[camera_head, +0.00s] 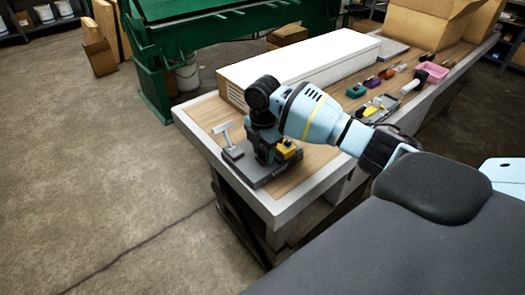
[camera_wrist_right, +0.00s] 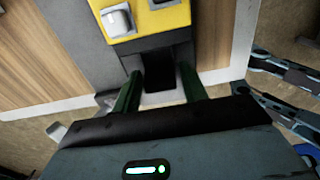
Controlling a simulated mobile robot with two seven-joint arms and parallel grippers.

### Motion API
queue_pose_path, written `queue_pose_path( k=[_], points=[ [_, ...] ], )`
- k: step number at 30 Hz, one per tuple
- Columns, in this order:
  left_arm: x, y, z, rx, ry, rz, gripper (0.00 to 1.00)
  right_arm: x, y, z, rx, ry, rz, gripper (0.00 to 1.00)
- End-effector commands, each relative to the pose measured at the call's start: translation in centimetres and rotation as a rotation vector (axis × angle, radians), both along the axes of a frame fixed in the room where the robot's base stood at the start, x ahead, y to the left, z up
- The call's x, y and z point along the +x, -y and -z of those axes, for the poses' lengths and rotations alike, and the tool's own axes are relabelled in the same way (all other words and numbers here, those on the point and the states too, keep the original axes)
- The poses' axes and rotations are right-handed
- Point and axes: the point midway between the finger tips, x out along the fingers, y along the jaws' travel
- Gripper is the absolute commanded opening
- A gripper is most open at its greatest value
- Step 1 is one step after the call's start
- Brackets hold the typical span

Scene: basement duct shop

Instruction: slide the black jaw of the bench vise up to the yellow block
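The bench vise (camera_head: 258,177) sits at the near corner of the bench, with a grey base and a pale T-shaped handle (camera_head: 224,131) on its left. The yellow block (camera_head: 290,151) is at its right side. In the right wrist view the yellow block (camera_wrist_right: 150,20) is at the top, with a grey strip between it and the black jaw (camera_wrist_right: 158,78). My right gripper (camera_wrist_right: 160,80) points down at the vise, one finger on each side of the black jaw. Whether the fingers press on it is unclear. In the head view my wrist hides the jaw. My left gripper is out of view.
A long white-topped box (camera_head: 310,68) stands behind my right arm. Cardboard boxes (camera_head: 425,25) stand at the far end. The floor at left is clear.

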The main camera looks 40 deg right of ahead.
Motion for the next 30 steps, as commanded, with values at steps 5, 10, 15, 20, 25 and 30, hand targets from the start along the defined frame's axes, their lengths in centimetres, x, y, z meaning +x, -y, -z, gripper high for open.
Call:
queue_pose_path(
  k=[5, 10, 15, 20, 25, 30],
  points=[
    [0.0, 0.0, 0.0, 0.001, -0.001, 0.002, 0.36, 0.0, 0.0, 0.0, 0.0, 0.001, 0.0, 0.55],
    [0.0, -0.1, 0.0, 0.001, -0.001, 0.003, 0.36, 0.0, 0.0, 0.0, 0.0, 0.001, 0.0, 0.55],
    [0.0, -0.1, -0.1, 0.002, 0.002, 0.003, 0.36, 0.1, 0.0, -1.4, 0.0, 0.005, 0.0, 0.55],
    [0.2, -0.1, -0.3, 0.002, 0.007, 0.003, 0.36, 0.1, 0.0, -4.0, -0.001, 0.006, 0.0, 0.55],
    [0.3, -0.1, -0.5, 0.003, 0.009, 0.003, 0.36, 0.1, 0.0, -6.4, 0.0, 0.005, 0.001, 0.55],
    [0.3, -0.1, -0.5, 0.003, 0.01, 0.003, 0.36, 0.1, 0.0, -7.7, 0.0, 0.003, 0.001, 0.55]
  ],
)
